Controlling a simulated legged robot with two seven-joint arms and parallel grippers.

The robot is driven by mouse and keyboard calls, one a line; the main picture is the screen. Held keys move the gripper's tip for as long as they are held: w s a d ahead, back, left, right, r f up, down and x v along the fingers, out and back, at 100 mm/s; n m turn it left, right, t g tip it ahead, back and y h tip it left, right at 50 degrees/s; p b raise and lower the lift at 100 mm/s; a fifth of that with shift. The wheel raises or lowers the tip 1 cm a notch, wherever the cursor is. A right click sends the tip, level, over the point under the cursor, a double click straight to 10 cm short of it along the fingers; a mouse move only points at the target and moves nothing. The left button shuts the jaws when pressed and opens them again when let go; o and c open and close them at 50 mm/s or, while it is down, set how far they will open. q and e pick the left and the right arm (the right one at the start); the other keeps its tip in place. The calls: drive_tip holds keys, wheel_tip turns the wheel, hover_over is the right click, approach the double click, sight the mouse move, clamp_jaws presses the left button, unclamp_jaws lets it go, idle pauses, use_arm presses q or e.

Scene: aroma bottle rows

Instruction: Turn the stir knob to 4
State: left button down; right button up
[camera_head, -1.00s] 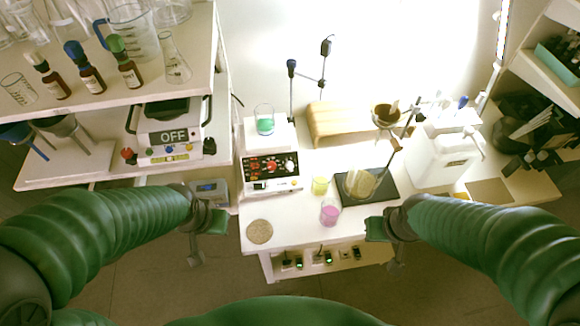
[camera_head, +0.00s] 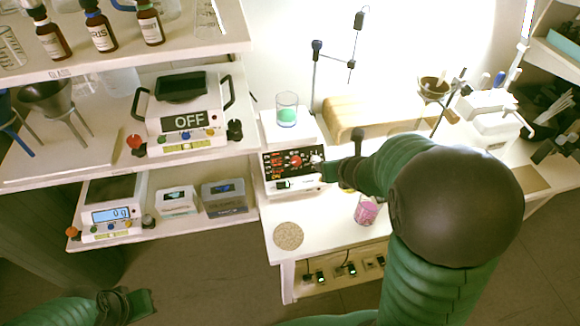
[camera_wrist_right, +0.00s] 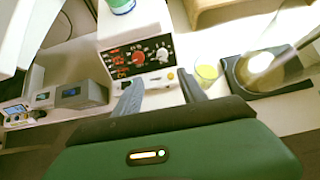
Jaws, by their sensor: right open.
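The hotplate stirrer (camera_head: 292,132) stands on the white bench with a beaker of green liquid (camera_head: 287,111) on top. Its black front panel has red displays, a red knob (camera_head: 295,160) and a pale knob (camera_head: 316,159); both knobs show in the right wrist view, the red one (camera_wrist_right: 138,57) left of the pale one (camera_wrist_right: 162,54). The knob labels are too small to read. My right gripper (camera_wrist_right: 160,84) is open and empty, its fingers in front of the panel's lower edge and apart from the knobs. My left gripper (camera_head: 138,304) is low at the left, away from the bench; its jaw opening is unclear.
A beaker of pink liquid (camera_head: 367,211) stands beside my right forearm. A yellow beaker (camera_wrist_right: 207,71) and a dark stand base (camera_wrist_right: 285,75) lie right of the stirrer. A round cork mat (camera_head: 288,236) is at the front. Shelves with instruments rise at the left.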

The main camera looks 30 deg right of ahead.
wheel_tip(320, 180, down, 3)
drive_tip(key=w+d, duration=0.2)
drive_tip(key=d, duration=0.1)
drive_tip(key=b, duration=0.2)
approach(319, 160)
drive_tip(key=w+f, duration=0.2)
drive_tip(key=w+a+f, duration=0.1)
drive_tip(key=w+f, duration=0.1)
drive_tip(key=shift+w+f, duration=0.1)
drive_tip(key=shift+w, duration=0.15)
drive_tip(key=shift+w+d+f, duration=0.9)
drive_tip(key=shift+d+f, duration=0.1)
drive_tip(key=shift+f, duration=0.1)
drive_tip(key=shift+d, duration=0.25)
drive_tip(key=shift+w+a+r, duration=0.1)
drive_tip(key=shift+a, duration=0.5)
drive_tip(key=c, duration=0.6)
drive_tip(key=shift+c, duration=2.1)
use_arm(q)
drive_tip(key=shift+d+f, duration=0.75)
drive_tip(key=shift+d, duration=0.05)
use_arm(e)
drive_tip(key=shift+d, duration=0.25)
clamp_jaws()
